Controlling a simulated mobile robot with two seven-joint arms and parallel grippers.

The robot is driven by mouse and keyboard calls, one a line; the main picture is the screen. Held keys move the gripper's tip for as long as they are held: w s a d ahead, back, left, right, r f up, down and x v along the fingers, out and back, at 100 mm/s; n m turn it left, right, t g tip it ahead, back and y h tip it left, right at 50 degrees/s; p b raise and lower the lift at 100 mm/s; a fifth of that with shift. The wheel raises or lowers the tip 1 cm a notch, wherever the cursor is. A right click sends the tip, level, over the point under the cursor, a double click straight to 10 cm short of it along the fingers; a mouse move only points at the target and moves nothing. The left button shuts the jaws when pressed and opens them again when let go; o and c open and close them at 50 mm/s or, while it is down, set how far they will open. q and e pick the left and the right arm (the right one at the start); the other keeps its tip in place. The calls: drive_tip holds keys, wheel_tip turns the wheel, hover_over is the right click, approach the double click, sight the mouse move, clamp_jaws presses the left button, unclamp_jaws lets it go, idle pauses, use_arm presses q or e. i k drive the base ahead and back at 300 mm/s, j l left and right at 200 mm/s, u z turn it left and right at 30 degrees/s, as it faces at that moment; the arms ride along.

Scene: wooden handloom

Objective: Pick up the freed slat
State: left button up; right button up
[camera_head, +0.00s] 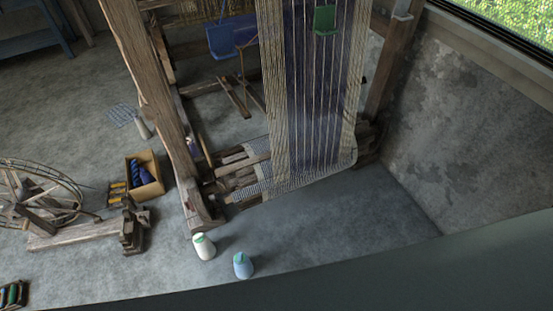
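The wooden handloom (150,75) stands at the upper middle, with warp threads and blue-striped cloth (310,95) hanging down its front. Several wooden bars (232,170) lie low at the loom's foot, partly hidden by the cloth. Two narrow wooden pieces (236,100) lie side by side behind the left post. I cannot tell which piece, if any of these, is the freed slat. Neither of my grippers is in view.
Two thread cones, white-green (204,247) and blue (243,265), stand on the floor before the loom. A box of yarn (145,175) and a spinning wheel (45,195) are at left. A grey wall (455,120) bounds the right. Floor before the cloth is clear.

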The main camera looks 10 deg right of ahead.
sight(264, 157)
drive_tip(key=k+l, duration=0.1)
drive_tip(key=l, duration=0.3)
drive_tip(key=k+l, duration=0.15)
drive_tip(key=l, duration=0.25)
drive_tip(key=k+l, duration=0.1)
drive_tip(key=l, duration=0.3)
